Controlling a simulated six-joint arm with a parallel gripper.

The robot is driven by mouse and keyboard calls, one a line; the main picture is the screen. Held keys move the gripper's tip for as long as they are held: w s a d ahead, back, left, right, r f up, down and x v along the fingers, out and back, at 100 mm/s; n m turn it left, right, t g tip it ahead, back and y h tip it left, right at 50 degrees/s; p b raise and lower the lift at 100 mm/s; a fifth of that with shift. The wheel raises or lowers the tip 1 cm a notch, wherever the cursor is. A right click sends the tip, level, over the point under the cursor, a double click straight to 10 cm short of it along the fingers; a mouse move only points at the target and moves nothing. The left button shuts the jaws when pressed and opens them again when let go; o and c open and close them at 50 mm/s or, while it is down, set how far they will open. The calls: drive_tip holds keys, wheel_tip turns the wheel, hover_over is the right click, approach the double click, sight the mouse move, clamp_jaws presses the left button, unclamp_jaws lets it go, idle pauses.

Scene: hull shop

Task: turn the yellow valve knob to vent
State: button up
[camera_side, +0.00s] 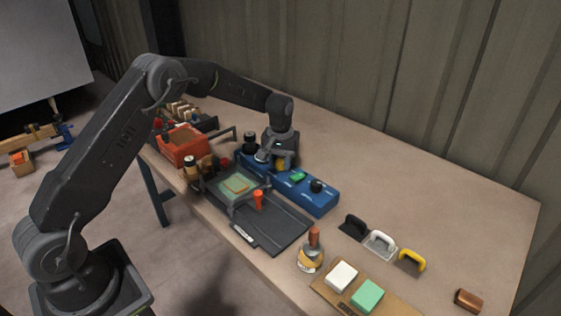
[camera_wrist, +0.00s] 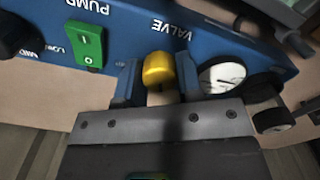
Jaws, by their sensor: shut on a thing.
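The yellow valve knob (camera_wrist: 159,69) sits on the front of the blue panel box (camera_wrist: 135,30), under the word VALVE in the wrist view. My gripper (camera_wrist: 158,82) has one finger on each side of the knob and is shut on it. In the side view my gripper (camera_side: 280,160) reaches down to the blue box (camera_side: 316,199), and the knob (camera_side: 280,164) shows only as a small yellow patch beneath it. Which mark the knob points at is hidden by my fingers.
Beside the knob are a round white gauge (camera_wrist: 222,75) and a green pump switch (camera_wrist: 86,45). An orange bin (camera_side: 183,145) stands left. The table's back right is clear.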

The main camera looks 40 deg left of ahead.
sight(281, 160)
drive_tip(key=n, duration=0.3)
drive_tip(key=shift+n, duration=2.3)
drive_tip(key=o, duration=0.9)
drive_tip(key=shift+r, duration=6.95)
